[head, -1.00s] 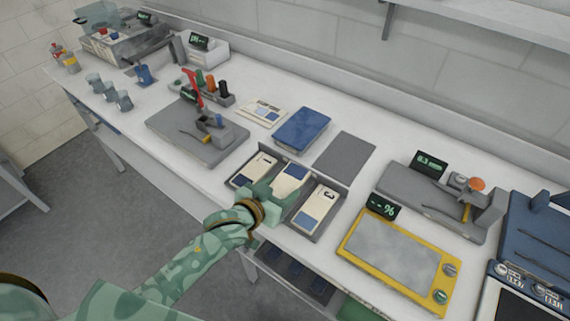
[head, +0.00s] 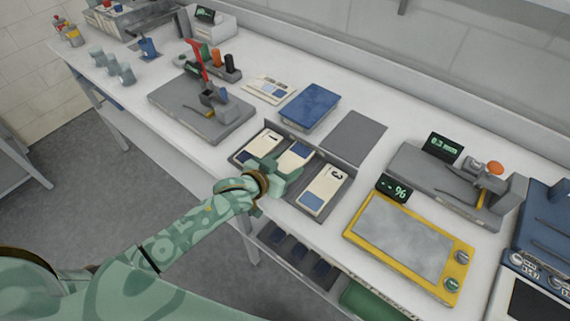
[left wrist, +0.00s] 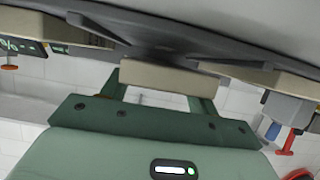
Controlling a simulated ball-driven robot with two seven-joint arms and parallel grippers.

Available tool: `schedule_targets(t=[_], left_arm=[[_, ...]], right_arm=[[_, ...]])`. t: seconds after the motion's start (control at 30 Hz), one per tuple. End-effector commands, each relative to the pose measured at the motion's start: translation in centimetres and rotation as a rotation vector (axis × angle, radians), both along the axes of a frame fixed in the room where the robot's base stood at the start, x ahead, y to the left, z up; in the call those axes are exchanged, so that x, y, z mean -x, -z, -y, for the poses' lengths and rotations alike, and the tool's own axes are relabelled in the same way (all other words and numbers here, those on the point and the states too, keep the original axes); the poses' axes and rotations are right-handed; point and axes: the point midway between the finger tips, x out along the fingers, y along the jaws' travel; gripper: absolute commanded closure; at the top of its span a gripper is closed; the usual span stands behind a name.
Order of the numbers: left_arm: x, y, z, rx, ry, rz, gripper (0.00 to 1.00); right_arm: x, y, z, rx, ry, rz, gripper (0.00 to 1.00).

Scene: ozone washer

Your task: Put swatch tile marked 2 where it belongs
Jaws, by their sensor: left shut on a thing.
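A dark grey rack (head: 338,158) at the bench's front edge has three cream and blue tiles in a row. The tile marked 1 (head: 262,141) is at its left and the tile marked 3 (head: 325,183) at its right. My left gripper (head: 280,172) is shut on the middle tile (head: 297,153), whose number I cannot read. The gripper covers its near part. In the left wrist view the middle tile (left wrist: 172,77) shows as a cream block between the fingers. I cannot tell whether it still touches the rack. My right gripper is not in view.
Behind the rack are a blue box (head: 310,106), a grey mat (head: 351,137) and a cream card (head: 269,90). A yellow-framed panel (head: 408,238) stands to the right, before a grey gauge device (head: 455,183). Another grey device (head: 201,108) stands to the left.

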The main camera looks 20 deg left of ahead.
Motion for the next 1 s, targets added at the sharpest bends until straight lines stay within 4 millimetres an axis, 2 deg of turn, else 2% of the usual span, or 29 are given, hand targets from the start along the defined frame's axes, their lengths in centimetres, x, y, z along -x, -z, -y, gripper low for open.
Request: schedule_targets(t=[0.1,0.47,1.0], left_arm=[[0.0,0.6,0.0,0.001,0.000,0.002,0.71],[0.0,0.4,0.0,0.001,0.000,0.002,0.71],[0.0,1.5,0.0,0.001,0.000,0.001,0.71]], right_arm=[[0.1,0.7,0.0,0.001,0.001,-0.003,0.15],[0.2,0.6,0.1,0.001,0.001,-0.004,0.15],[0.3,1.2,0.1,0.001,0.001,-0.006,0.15]])
